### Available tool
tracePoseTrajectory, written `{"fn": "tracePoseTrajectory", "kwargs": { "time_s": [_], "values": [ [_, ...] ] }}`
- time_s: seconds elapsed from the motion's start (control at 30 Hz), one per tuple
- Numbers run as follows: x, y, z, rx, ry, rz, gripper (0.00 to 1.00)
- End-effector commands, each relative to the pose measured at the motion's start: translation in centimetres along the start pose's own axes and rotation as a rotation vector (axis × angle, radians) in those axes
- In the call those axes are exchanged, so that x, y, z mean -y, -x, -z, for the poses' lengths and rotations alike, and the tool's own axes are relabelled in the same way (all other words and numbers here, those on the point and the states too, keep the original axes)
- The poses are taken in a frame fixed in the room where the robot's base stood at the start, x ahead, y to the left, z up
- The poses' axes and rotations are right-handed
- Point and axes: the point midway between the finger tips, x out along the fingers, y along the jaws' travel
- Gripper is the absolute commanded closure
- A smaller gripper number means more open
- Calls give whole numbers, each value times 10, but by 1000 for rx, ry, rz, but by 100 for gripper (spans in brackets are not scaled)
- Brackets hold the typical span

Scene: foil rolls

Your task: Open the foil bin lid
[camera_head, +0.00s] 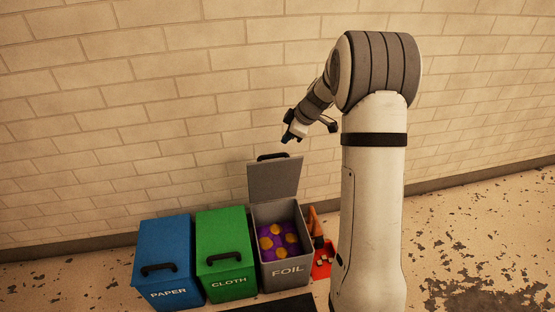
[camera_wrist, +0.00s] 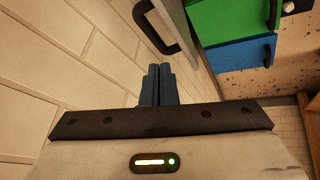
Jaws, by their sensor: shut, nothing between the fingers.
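The grey foil bin (camera_head: 285,270), labelled FOIL, stands at the right end of a row of bins. Its lid (camera_head: 274,180) stands upright at the back, open, with a black handle (camera_head: 272,156) at its top edge. Inside the bin, purple and yellow-orange contents (camera_head: 279,243) show. My gripper (camera_head: 289,138) is above and slightly right of the lid handle, apart from it in the head view. In the wrist view my gripper (camera_wrist: 158,70) has its fingers together and empty. The black handle (camera_wrist: 160,22) shows just beyond the fingertips there.
A blue PAPER bin (camera_head: 163,255) and a green CLOTH bin (camera_head: 225,252) stand to the left, lids shut. An orange cone-like thing (camera_head: 313,224) and a red item (camera_head: 322,258) are right of the foil bin. A brick wall (camera_head: 150,120) rises close behind.

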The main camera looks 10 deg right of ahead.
Motion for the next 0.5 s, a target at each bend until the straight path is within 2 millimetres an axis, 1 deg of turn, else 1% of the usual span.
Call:
{"fn": "tracePoseTrajectory", "kwargs": {
  "time_s": [0.1, 0.2, 0.37, 0.5],
  "values": [
    [6, 1, -7, 3, 174, -32, 100],
    [9, 3, -9, 8, 275, -49, 100],
    [10, 0, -10, 12, 338, -57, 100],
    [10, -18, -10, 12, 340, -56, 100]
  ]
}}
